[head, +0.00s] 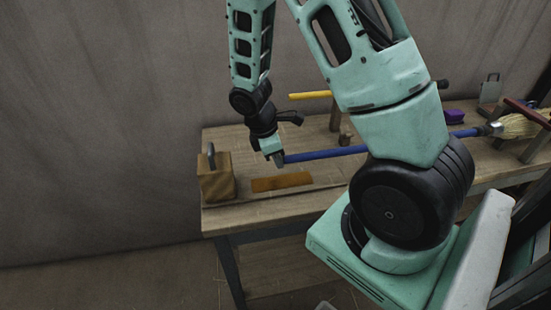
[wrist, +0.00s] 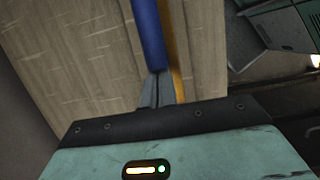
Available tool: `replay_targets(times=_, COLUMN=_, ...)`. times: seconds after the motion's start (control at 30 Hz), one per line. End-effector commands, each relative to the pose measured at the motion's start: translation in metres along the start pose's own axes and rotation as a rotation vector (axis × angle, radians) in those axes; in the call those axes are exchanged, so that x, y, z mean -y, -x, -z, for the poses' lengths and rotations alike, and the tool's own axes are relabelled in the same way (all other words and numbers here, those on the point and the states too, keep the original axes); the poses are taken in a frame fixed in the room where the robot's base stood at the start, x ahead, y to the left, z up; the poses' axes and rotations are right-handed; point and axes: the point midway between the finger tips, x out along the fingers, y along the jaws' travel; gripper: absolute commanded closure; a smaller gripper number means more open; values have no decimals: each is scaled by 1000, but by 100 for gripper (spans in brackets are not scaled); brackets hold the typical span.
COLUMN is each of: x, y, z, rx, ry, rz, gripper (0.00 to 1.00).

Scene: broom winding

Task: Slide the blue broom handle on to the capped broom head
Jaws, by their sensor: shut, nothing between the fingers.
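The blue broom handle (head: 325,154) lies lengthwise above the wooden bench, and my arm hides its middle. Its right part (head: 467,132) reaches the grey metal cap (head: 492,128) of the straw broom head (head: 517,126). I cannot tell how far the handle sits on the head. My gripper (head: 279,160) is at the handle's left end, fingers pointing down. In the wrist view the blue handle (wrist: 147,35) ends at the shut fingertips (wrist: 156,75), with nothing held between them. Whether they touch the handle's end is unclear.
A wooden block with a metal handle (head: 216,182) stands at the bench's left end. An orange-brown strip (head: 282,182) lies in front of my gripper. A yellow rod (head: 310,95), a wooden post (head: 334,116) and a purple block (head: 454,116) are farther back.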

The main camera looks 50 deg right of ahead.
Motion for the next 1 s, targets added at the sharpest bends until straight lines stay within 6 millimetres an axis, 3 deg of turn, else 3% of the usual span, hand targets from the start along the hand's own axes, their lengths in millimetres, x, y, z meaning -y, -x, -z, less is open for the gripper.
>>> replay_targets(times=0.27, x=-1, y=16, z=0, rx=0, ry=1, rz=0, gripper=100)
replay_targets(times=0.8, x=-4, y=93, z=1, rx=0, ry=-1, rz=0, gripper=100)
replay_targets(times=1.0, x=-4, y=102, z=2, rx=0, ry=-2, rz=1, gripper=100)
